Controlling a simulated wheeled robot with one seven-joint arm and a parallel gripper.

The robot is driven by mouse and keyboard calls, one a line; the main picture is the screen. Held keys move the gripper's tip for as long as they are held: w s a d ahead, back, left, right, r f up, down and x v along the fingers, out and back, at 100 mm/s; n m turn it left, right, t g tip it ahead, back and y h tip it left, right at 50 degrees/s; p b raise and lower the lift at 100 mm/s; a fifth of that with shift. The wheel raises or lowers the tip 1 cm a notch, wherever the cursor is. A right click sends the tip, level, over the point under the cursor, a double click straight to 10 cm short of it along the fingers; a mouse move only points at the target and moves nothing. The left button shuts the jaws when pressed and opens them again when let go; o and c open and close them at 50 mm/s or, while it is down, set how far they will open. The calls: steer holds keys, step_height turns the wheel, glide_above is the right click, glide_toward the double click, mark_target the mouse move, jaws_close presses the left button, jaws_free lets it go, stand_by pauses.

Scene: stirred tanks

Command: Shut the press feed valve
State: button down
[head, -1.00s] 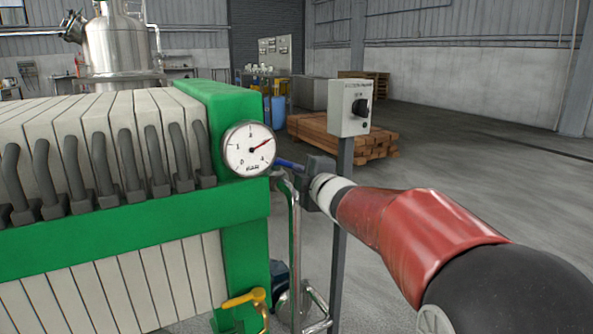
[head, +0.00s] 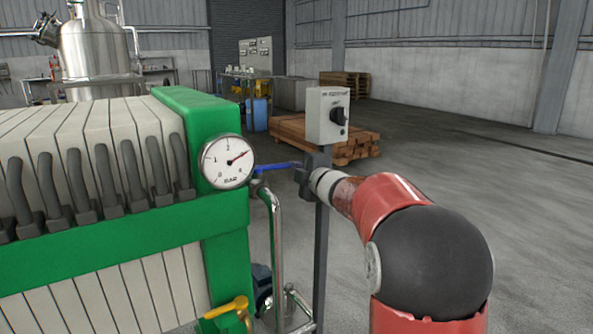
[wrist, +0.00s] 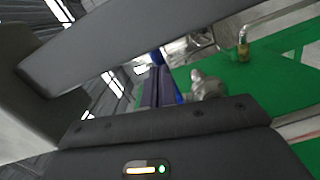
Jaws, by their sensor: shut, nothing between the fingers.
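A blue lever handle (head: 278,167) sticks out to the right from the top of a steel pipe beside the green press frame (head: 228,262). My gripper (head: 301,177) is shut and empty at the lever's outer end, with its dark body partly covering that end; whether they touch I cannot tell. In the wrist view a bit of blue (wrist: 157,57) shows past the dark fingers, with the green frame (wrist: 235,95) behind. A second valve with a yellow lever (head: 226,308) sits low by the frame. No label tells which is the press feed valve.
A round pressure gauge (head: 227,162) is on the press end, left of the blue lever. A grey switch box (head: 328,116) on a post stands close behind my gripper. Stacked timber (head: 300,138) lies farther back. The floor at right is clear.

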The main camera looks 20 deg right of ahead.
steer(key=shift+w+d, duration=0.15)
steer(key=shift+w, duration=0.5)
steer(key=s+f+n+t+b, duration=0.1)
steer(key=s+f+t+b, duration=0.25)
steer(key=s+b, duration=0.95)
steer(key=shift+g, duration=0.25)
steer(key=p+x, duration=0.3)
steer(key=x, duration=1)
steer(key=shift+w+d+f, duration=0.1)
steer(key=shift+f, duration=0.05)
